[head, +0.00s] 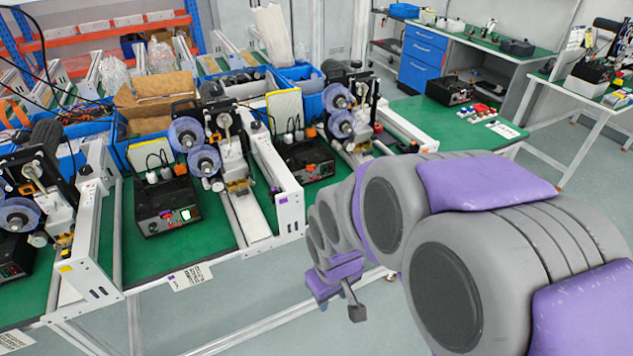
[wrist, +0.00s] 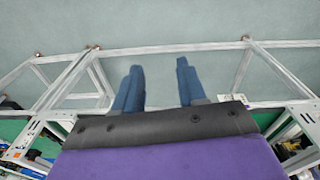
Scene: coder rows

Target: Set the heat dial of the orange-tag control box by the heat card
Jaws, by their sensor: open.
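Several black control boxes with dials stand on the green bench. One (head: 166,206) at centre left has a lit red display and a green switch. Another (head: 304,163) stands to its right, and a third (head: 15,256) is at the left edge. I cannot make out an orange tag or any dial setting. A white printed card (head: 190,277) hangs at the front edge below the centre-left box; its text is too small to read. My gripper (head: 340,295) is low in front of the bench, apart from the boxes. In the wrist view my gripper (wrist: 157,85) is open and empty, above floor.
Machines with blue reels (head: 195,145) and white metal rails (head: 275,180) stand beside the boxes. Another black box (head: 450,90) stands on the far right bench. White frame bars (wrist: 190,49) cross the wrist view.

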